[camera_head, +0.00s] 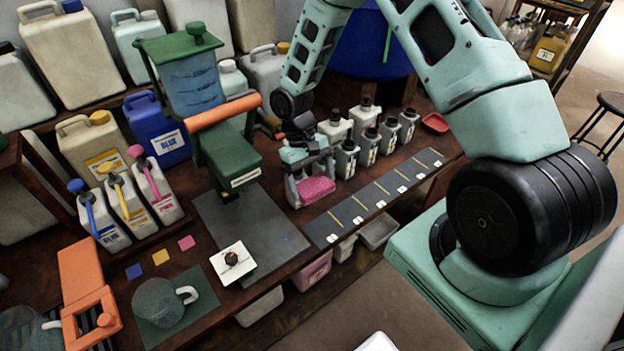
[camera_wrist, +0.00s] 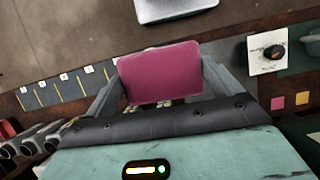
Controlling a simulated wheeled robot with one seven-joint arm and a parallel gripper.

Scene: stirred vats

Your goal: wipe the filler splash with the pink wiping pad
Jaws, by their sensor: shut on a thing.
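My gripper (camera_head: 312,180) is shut on the pink wiping pad (camera_head: 316,190). It holds the pad between its two fingers, at the near side of the bench beside the dark grey mat (camera_head: 222,218). In the wrist view the pad (camera_wrist: 160,72) fills the space between the fingers. Whether the pad touches the bench is unclear. A small, faint bluish mark (camera_head: 284,238) shows on the mat, left of and below the pad; it may be the filler splash, but it is too small to be sure. The green filler (camera_head: 226,155) with its orange handle stands behind the mat.
Several grey bottles (camera_head: 346,158) stand just right of my gripper, behind a dark marked strip (camera_head: 372,200). A white tile (camera_head: 233,263) with a dark knob lies at the mat's front left. A clear jug (camera_head: 158,302) stands farther left. The mat's middle is clear.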

